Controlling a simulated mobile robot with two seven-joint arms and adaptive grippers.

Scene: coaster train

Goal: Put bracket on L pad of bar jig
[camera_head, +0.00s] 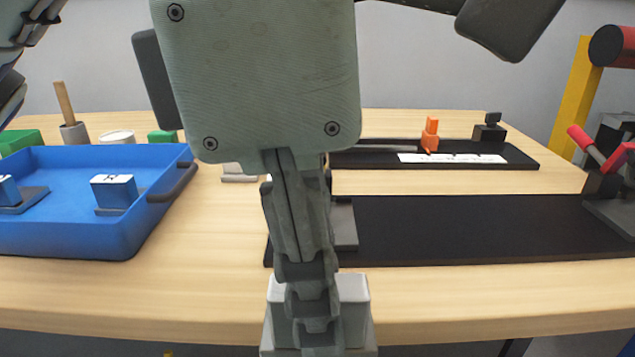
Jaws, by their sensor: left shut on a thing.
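My left gripper (312,322), seen from behind, points down at the middle front of the table. It is shut on a light grey block-like piece with a wider foot, which looks like the bracket (355,312). The gripper's fingers hide much of this piece. It shows in front of the table's near edge. The long black plate that looks like the bar jig (480,230) lies behind and to the right. A grey pad (345,228) sits at its left end, partly hidden by my gripper. My right gripper is not in view.
A blue tray (75,238) with blue-and-grey parts stands at left. A second black board (515,158) at the back holds an orange piece (430,135) and a white strip (450,158). A red-handled clamp (585,145) stands at the right end.

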